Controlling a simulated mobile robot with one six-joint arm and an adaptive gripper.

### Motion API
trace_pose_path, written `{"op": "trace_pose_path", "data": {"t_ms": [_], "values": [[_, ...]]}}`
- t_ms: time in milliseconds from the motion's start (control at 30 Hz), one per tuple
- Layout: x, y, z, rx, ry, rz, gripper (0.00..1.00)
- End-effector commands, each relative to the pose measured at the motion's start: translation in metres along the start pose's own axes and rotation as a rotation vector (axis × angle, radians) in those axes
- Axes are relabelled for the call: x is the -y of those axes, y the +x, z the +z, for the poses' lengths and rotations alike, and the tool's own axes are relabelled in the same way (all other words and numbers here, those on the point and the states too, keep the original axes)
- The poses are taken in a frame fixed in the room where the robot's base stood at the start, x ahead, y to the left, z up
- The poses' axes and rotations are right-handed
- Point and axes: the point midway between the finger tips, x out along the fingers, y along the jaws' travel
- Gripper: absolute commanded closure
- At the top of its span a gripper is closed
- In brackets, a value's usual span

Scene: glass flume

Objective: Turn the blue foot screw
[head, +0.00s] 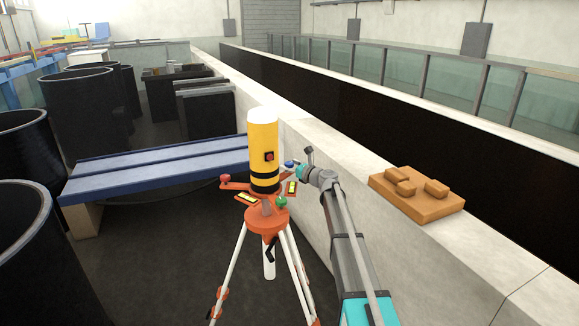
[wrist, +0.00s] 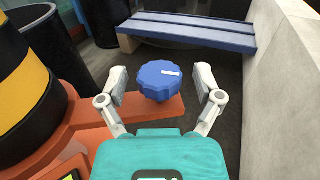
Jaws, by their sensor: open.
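The blue foot screw (wrist: 158,82) is a lobed knob with a white mark on top, at the end of an orange arm of the base (wrist: 155,112). In the head view the blue foot screw (head: 289,164) is small, behind the yellow and black instrument (head: 263,150). My gripper (wrist: 161,84) is open, with one finger on each side of the knob and a visible gap on both sides. It also shows in the head view (head: 298,164), right of the instrument. A red foot screw (head: 225,180) and a green one (head: 281,203) are on the other arms.
The orange-headed tripod (head: 267,221) stands beside a pale concrete wall (head: 430,255). An orange block with raised pieces (head: 415,194) lies on the wall. A blue bench (head: 150,170) is behind, with black cylinders (head: 80,110) to the left.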

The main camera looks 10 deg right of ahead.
Motion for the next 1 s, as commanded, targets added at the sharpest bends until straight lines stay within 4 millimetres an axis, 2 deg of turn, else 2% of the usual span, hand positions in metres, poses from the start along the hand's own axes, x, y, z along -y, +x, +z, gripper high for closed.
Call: {"op": "trace_pose_path", "data": {"t_ms": [67, 100, 533, 767, 1000], "values": [[-0.0001, -0.0001, 0.0000, 0.000, 0.000, 0.000, 0.16], [-0.0001, -0.0001, 0.0000, 0.000, 0.000, 0.000, 0.20], [-0.0001, -0.0001, 0.0000, 0.000, 0.000, 0.000, 0.99], [-0.0011, -0.0001, 0.0001, 0.000, 0.000, -0.024, 0.99], [-0.0027, 0.0001, 0.0002, 0.000, 0.000, -0.133, 0.99]]}}
